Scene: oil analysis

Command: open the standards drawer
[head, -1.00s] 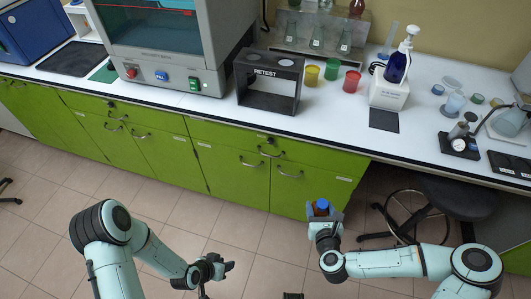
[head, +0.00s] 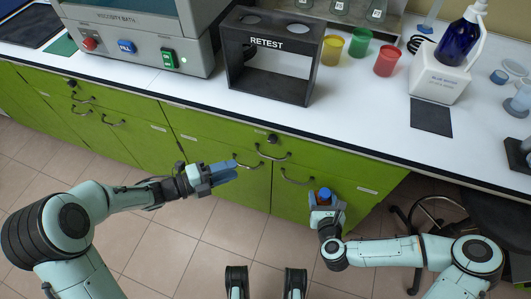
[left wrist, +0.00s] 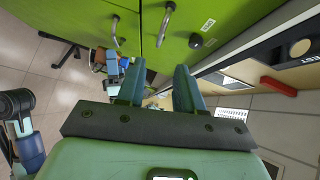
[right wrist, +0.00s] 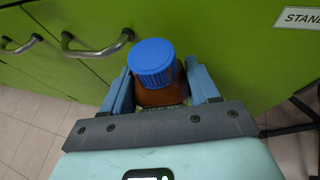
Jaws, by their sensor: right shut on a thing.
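The green drawer front (head: 325,166) is closed under the counter, with a curved metal handle (head: 272,155) below a dark round lock (head: 272,139). In the right wrist view a white label (right wrist: 298,18) reading "STAND", cut off by the frame edge, shows on the green front. My left gripper (head: 226,172) is open and empty, left of the handle and apart from it. In the left wrist view the handle (left wrist: 166,22) lies beyond the fingers (left wrist: 158,82). My right gripper (head: 326,204) is shut on a brown bottle with a blue cap (right wrist: 152,64), held upright before the cupboard.
Cupboard doors with handles (head: 296,178) lie below the drawer. On the counter stand a black RETEST rack (head: 268,72), yellow, green and red cups (head: 389,60) and a viscosity bath (head: 125,40). A stool (head: 440,212) is at the right. Floor in front is free.

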